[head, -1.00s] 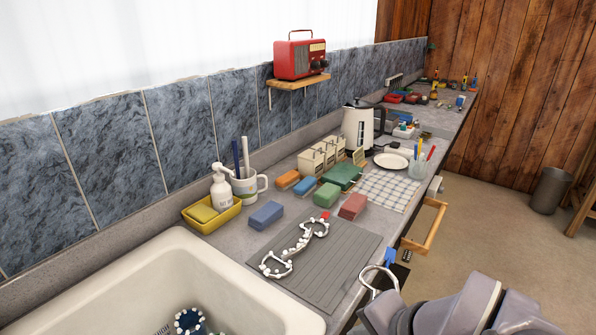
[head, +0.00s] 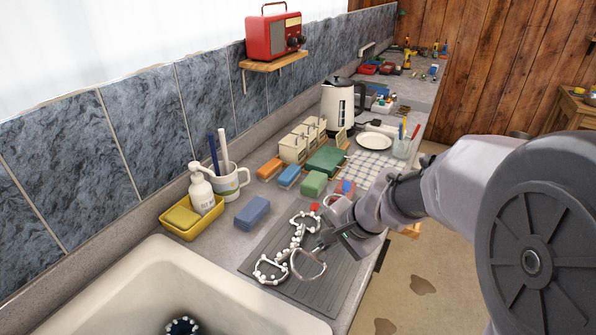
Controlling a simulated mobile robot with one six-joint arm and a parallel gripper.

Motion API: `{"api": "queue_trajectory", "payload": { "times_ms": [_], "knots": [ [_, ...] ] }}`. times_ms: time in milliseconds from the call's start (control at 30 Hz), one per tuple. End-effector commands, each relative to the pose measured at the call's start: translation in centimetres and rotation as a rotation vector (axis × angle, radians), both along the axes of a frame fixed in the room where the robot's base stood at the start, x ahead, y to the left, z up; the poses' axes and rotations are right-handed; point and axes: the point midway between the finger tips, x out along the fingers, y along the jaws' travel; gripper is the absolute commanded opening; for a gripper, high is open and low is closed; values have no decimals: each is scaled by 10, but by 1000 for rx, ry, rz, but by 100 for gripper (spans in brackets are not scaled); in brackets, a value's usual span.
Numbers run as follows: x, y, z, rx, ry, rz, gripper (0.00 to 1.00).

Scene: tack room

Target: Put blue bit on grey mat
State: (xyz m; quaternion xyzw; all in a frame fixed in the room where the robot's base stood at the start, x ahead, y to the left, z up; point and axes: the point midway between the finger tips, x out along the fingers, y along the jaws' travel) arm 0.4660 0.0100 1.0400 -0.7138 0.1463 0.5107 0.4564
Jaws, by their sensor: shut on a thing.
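The blue bit, metal with a blue tag (head: 347,186), is held in my gripper (head: 334,236). One of its rings (head: 308,276) hangs at the left of the jaws, over the grey ribbed mat (head: 335,288). I cannot tell whether that ring touches the mat. Another bit (head: 270,272), white-beaded with a red tag, lies on the mat. In the picture the held ring overlaps or comes very close to it. My gripper and arm hide the middle of the held bit and the mat's right side.
A sink (head: 150,290) lies in front, with a round beaded dark blue thing (head: 182,327) inside. A checked cloth (head: 372,165) lies farther back.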

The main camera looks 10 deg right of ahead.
Motion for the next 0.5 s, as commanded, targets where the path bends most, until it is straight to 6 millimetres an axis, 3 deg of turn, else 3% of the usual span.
{"api": "queue_trajectory", "payload": {
  "times_ms": [100, 267, 500],
  "knots": [
    [6, -1, -7, 0, 0, 0, 0],
    [6, -1, -39, -1, 1, 0, 0],
    [6, -1, -35, -1, -2, 0, 0]
  ]
}}
